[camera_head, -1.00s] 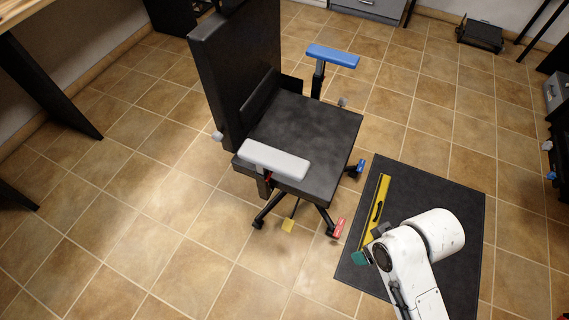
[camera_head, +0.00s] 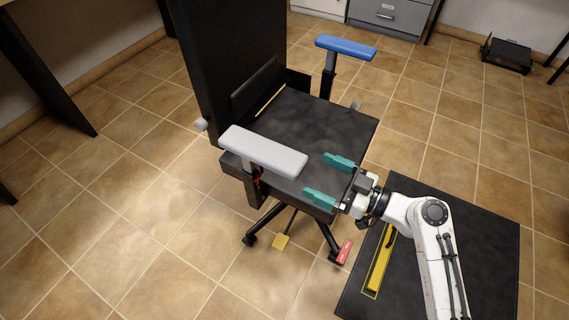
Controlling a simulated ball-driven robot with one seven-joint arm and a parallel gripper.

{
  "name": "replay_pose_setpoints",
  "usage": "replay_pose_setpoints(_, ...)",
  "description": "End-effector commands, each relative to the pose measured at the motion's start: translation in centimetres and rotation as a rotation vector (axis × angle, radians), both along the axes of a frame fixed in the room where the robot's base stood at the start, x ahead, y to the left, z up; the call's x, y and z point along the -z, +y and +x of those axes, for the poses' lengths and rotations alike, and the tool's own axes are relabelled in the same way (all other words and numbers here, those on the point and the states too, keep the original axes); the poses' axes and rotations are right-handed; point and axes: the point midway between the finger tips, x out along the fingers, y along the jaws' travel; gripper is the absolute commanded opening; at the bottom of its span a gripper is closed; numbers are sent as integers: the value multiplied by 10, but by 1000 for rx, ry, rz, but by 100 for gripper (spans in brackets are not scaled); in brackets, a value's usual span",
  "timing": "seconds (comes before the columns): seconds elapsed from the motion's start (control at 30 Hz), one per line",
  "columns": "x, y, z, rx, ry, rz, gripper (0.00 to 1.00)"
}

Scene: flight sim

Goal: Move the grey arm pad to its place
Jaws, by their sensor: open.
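The grey arm pad (camera_head: 262,151) lies level on top of the near armrest post of a black office chair (camera_head: 310,130). Part of the post (camera_head: 255,184) shows below it, with a small red part. My gripper (camera_head: 330,178) is open, with two teal fingers pointing left toward the pad's right end. The fingers are apart from the pad in the picture, over the seat's front right edge. Nothing is between them. A blue arm pad (camera_head: 345,47) sits on the far armrest post.
A grey drawer cabinet (camera_head: 390,15) stands at the back. Floor at left is clear.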

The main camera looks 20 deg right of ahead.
Motion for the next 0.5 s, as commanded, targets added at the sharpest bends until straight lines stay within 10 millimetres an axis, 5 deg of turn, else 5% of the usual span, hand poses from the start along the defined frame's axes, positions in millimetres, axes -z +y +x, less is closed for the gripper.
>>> replay_pose_setpoints(0.5, -1, 51, 68, -6, 1, -1, 100)
